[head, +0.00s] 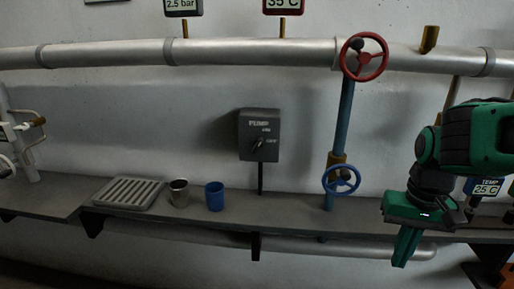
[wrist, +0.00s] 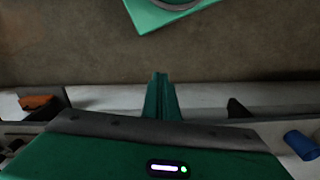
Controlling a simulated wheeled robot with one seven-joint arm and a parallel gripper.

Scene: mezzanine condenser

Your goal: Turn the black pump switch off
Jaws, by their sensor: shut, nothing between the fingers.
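The pump switch is a dark grey box (head: 259,135) marked PUMP, mounted on a post at the back of the shelf, near the middle of the head view. Its small black lever (head: 258,143) is tilted, with the upper end to the right; the ON and OFF labels sit to its right, and the exact setting is too small to tell. My gripper (head: 402,262) is green, at the right of the head view, pointing down in front of the shelf, well right of the switch. Its fingers are together and empty in the wrist view (wrist: 161,98). The switch is not in the wrist view.
A blue valve wheel (head: 341,181) and a red valve wheel (head: 364,57) on a vertical pipe stand between my gripper and the switch. A metal cup (head: 179,193), a blue cup (head: 214,196) and a slatted tray (head: 129,193) are on the shelf at left.

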